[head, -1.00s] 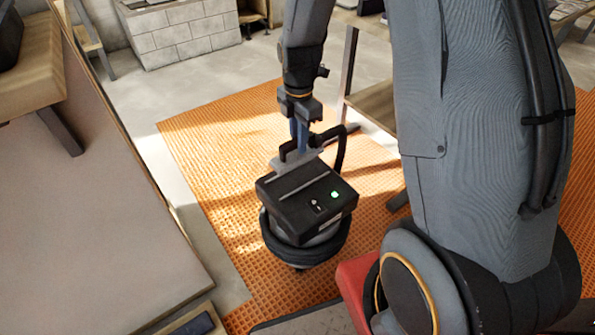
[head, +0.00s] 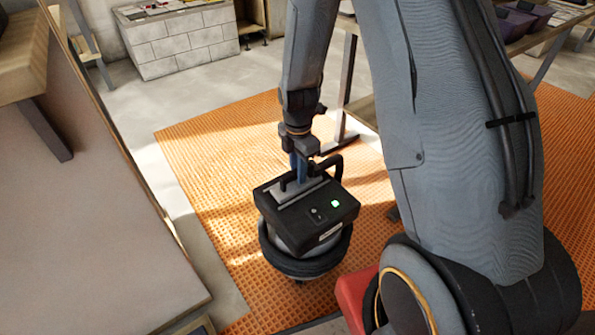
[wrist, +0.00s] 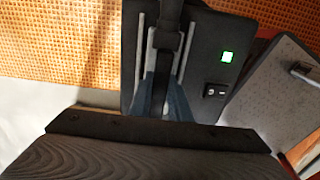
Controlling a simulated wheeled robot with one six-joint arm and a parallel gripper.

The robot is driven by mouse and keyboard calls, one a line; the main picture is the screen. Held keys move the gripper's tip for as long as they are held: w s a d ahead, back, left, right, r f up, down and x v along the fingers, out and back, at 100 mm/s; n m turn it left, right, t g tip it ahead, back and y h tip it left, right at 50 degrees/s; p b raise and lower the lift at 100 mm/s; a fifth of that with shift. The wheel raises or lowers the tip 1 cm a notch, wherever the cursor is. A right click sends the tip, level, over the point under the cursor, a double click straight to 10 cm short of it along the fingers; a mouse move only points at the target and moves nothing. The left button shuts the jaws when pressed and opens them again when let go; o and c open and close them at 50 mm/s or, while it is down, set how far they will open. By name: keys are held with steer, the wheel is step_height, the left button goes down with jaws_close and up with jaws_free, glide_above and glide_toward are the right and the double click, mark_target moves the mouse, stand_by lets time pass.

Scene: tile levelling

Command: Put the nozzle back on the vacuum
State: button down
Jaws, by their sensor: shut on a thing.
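The vacuum (head: 297,222) stands on the orange mat, with a black box top, a lit green button and a round base with a dark ring. My gripper (head: 299,178) is above its top, pointing down, with blue fingers closed around the black handle. In the wrist view, the fingers (wrist: 162,92) sit on both sides of this dark handle bar (wrist: 168,20), over the black top (wrist: 205,65). I cannot make out a separate nozzle in either view.
A large board-topped table (head: 75,220) fills the left. A table leg and trestle (head: 350,100) stand behind the vacuum. A red thing (head: 352,298) is at the lower middle. The orange mat (head: 225,165) is clear left of the vacuum.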

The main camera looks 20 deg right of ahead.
steer(key=c, duration=1.6)
jaws_free()
steer(key=shift+c, duration=0.2)
step_height(320, 180, up, 12)
steer(key=f+p, duration=0.1)
steer(key=p, duration=0.2)
steer(key=s+a+r+m, duration=0.8)
steer(key=s+a+r, duration=0.1)
steer(key=s+r, duration=0.25)
steer(key=s+a+r+m, duration=0.2)
steer(key=s+m, duration=0.2)
steer(key=s, duration=0.2)
steer(key=s+a+r+m, duration=0.2)
steer(key=s+r+m, duration=0.1)
steer(key=s+m, duration=0.2)
steer(key=shift+s+y, duration=0.3)
steer(key=shift+s, duration=0.75)
